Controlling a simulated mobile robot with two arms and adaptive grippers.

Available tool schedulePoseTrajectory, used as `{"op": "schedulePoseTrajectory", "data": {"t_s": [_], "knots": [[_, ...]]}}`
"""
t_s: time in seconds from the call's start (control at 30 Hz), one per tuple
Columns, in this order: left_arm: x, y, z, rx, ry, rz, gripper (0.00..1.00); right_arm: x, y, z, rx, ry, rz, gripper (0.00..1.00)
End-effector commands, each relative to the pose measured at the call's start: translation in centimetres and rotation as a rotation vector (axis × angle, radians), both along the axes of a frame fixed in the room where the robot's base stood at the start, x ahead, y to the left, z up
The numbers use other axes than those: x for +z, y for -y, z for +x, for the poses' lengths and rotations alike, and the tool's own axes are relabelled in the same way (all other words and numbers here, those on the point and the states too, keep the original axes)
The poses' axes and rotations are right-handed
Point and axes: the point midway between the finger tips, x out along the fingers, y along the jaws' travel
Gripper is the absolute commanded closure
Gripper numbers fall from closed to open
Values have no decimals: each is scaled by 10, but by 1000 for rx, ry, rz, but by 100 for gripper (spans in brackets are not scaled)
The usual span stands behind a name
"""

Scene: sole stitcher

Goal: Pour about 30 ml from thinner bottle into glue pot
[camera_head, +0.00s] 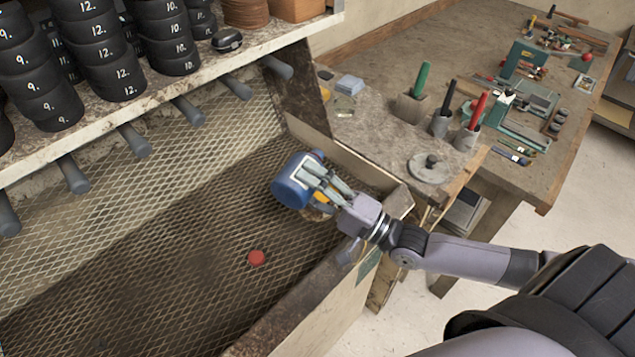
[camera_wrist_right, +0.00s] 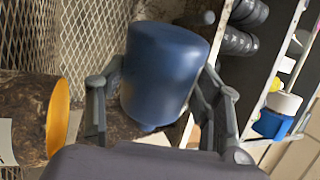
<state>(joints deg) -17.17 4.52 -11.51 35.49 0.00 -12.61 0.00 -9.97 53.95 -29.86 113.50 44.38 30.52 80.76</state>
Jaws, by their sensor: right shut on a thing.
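The blue bottle (camera_head: 291,190), which I take to be the thinner bottle, is tilted between the fingers of my right gripper (camera_head: 322,184), above the mesh-floored bin. In the right wrist view the blue body (camera_wrist_right: 162,65) stands between the two fingers of the gripper (camera_wrist_right: 158,85). Its mouth is not clearly visible. A brown, stained round vessel with an orange rim (camera_wrist_right: 58,118), perhaps the glue pot, lies to the left in the wrist view. In the head view it is mostly hidden by the gripper. My left gripper is not in view.
A red cap (camera_head: 256,257) lies on the mesh floor (camera_head: 190,245). The bin's front wall (camera_head: 318,292) runs below my right arm. A shelf of black numbered rolls (camera_head: 105,45) with pegs (camera_head: 134,139) overhangs at left. A workbench (camera_head: 455,35) with tools stands at right.

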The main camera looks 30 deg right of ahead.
Motion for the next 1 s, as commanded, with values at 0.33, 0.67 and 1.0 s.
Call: {"op": "schedulePoseTrajectory", "data": {"t_s": [0.33, 0.67, 1.0], "knots": [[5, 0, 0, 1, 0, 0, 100, 1, 1, 1, 1, -51, 78, 72], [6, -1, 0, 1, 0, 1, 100, 0, 1, 1, 1, -79, 116, 72], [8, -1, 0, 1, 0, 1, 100, -1, 2, 1, 1, -112, 165, 72]]}}
